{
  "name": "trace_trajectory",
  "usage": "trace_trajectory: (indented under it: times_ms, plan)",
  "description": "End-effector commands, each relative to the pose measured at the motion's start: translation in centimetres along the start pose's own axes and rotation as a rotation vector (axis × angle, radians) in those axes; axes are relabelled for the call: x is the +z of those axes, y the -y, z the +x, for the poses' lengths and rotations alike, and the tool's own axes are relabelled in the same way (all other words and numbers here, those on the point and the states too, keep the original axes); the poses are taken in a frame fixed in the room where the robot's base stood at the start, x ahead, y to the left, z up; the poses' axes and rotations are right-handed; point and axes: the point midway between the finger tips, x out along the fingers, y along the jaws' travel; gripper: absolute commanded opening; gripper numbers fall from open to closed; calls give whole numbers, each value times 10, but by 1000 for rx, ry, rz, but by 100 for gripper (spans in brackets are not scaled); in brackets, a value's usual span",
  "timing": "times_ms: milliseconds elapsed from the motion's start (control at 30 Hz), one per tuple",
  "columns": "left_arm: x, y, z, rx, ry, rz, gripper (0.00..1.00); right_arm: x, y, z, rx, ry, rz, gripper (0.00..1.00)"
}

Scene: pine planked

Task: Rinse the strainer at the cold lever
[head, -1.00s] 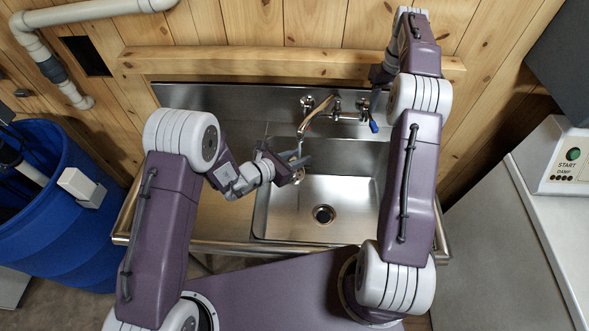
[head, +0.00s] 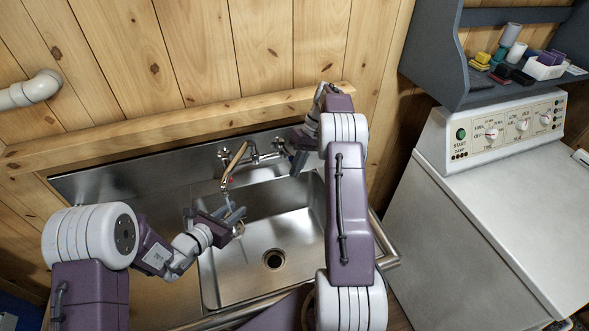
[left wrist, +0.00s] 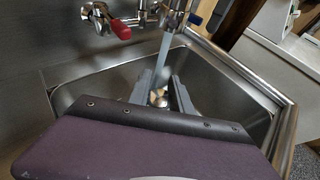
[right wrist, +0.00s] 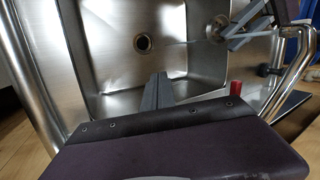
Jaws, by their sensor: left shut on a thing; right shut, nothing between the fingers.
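The strainer (left wrist: 158,97) is a small metal piece held between the fingers of my left gripper (left wrist: 160,92), over the left part of the steel sink (head: 285,235). My left gripper also shows in the head view (head: 230,218). Water runs from the spout (head: 234,165) in a stream (left wrist: 163,60) down to the strainer. My right gripper (right wrist: 158,92) is shut and empty, at the right of the tap. The blue cold lever (left wrist: 195,19) shows only partly; in the head view my right gripper is close by, and I cannot tell if they touch.
The red lever (left wrist: 120,30) is on the other side of the tap. The drain (head: 273,259) is clear. A white machine (head: 490,190) stands to the right, under a grey shelf (head: 480,60) with small items. A wooden rail (head: 180,127) runs along the wall behind the sink.

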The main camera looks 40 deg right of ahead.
Motion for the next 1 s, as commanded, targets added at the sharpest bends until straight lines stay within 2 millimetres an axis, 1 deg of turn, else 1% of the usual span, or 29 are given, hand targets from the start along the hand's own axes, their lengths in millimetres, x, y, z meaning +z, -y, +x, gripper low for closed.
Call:
trace_trajectory:
  times_ms: [33,100,167,200,267,300,367,400,433,500,600,733,833,933,1000]
  plan:
    - [0,0,0,0,0,0,0,20,-5,18,-185,-22,49,0]
    - [0,0,0,0,0,0,0,33,0,28,-449,-131,105,0]
    - [0,0,0,0,0,0,0,37,-2,27,-646,-276,171,0]
    - [0,0,0,0,0,0,0,38,-7,21,-754,-393,221,0]
    - [0,0,0,0,0,0,0,38,-22,10,-878,-579,308,0]
    - [0,0,0,0,0,0,0,40,-36,2,-935,-703,368,0]
    - [0,0,0,0,0,0,0,44,-60,-8,-984,-876,460,0]
    - [0,0,0,0,0,0,0,48,-75,-13,-999,-972,515,0]
    - [0,0,0,0,0,0,0,51,-85,-16,-1003,-1032,549,0]
    - [0,0,0,0,0,0,0,57,-102,-20,-1001,-1130,609,0]
    - [0,0,0,0,0,0,0,63,-115,-22,-993,-1202,656,0]
    - [0,0,0,0,0,0,0,64,-119,-23,-989,-1223,666,0]
    - [0,0,0,0,0,0,0,59,-117,-22,-989,-1220,664,0]
    - [0,0,0,0,0,0,0,45,-112,-21,-990,-1217,662,0]
    - [0,0,0,0,0,0,0,30,-108,-21,-991,-1215,661,0]
